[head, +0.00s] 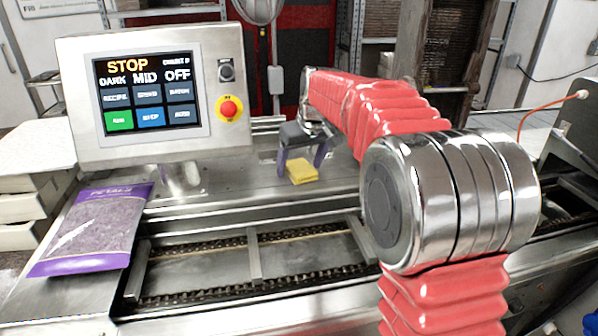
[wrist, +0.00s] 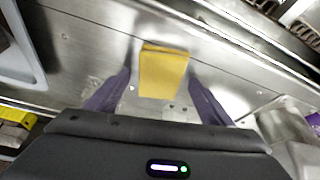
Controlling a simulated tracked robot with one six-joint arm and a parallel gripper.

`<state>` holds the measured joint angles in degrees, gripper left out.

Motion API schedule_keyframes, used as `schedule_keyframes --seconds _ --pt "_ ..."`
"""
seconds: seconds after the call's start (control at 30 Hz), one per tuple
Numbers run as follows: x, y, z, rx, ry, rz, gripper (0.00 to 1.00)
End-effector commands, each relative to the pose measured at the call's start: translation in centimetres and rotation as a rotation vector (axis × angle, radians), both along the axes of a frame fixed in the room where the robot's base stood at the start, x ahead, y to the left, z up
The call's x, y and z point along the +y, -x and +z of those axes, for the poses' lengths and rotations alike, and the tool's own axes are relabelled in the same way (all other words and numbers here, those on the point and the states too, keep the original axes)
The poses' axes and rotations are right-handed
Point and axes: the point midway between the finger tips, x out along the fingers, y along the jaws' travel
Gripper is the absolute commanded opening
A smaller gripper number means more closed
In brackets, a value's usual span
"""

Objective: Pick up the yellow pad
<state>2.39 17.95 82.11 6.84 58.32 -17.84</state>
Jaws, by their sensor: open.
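The yellow pad (head: 301,171) lies on the steel deck behind the chain conveyor in the head view. In the wrist view the yellow pad (wrist: 163,73) lies ahead of the gap between my fingers, its near end reaching between them. My gripper (head: 303,165) is open, with purple fingers pointing down around the pad in the head view. In the wrist view the fingers of my gripper (wrist: 162,85) stand apart on either side, with bare steel between each finger and the pad. Nothing is held.
A control panel (head: 150,93) with a screen and red stop button stands to the left. A purple bag (head: 95,228) lies at the front left. The chain conveyor (head: 200,295) with crossbars runs in front of the deck. Bare deck lies left of the pad.

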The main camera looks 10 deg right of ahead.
Motion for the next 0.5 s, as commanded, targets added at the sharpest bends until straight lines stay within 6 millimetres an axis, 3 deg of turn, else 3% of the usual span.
schedule_keyframes --seconds 0.3,0.5 --pt "0.02 0.00 -0.17 0.000 0.000 0.000 0.75" --pt "0.03 0.00 -0.17 0.000 0.000 0.000 0.61"
